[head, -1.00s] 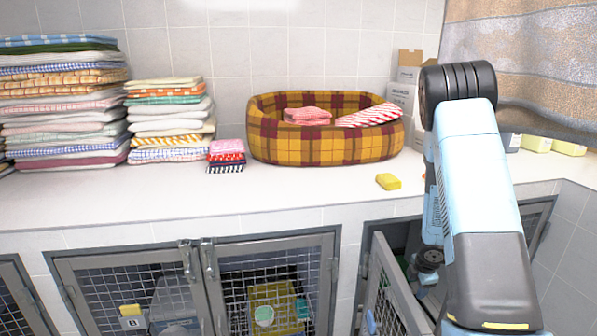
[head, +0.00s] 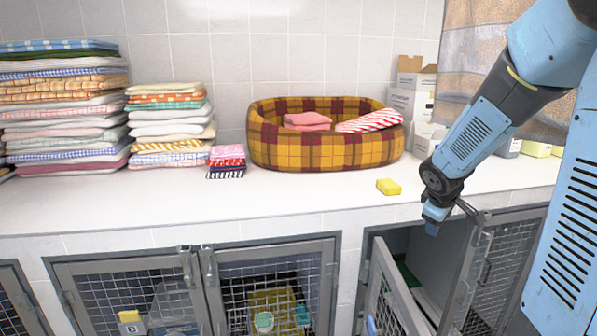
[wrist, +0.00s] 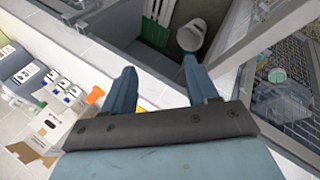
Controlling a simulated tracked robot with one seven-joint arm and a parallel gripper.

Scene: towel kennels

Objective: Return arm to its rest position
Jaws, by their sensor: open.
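My gripper (head: 447,221) is in front of the counter edge at the right in the head view, above the open kennel. In the wrist view my gripper (wrist: 160,88) shows two blue fingers spread apart with nothing between them. My arm comes down from the upper right in the head view and bends toward the gripper. The open kennel (wrist: 150,30) lies beyond the fingertips in the wrist view, with a green item (wrist: 155,30) and a white bowl-like item (wrist: 192,34) inside.
The kennel's mesh door (head: 385,295) stands open below the gripper. A yellow sponge-like block (head: 388,187) lies on the counter (head: 300,200). A plaid pet bed (head: 325,150) holds folded towels. Towel stacks (head: 65,110) stand at the left. Cardboard boxes (head: 412,95) stand behind the arm.

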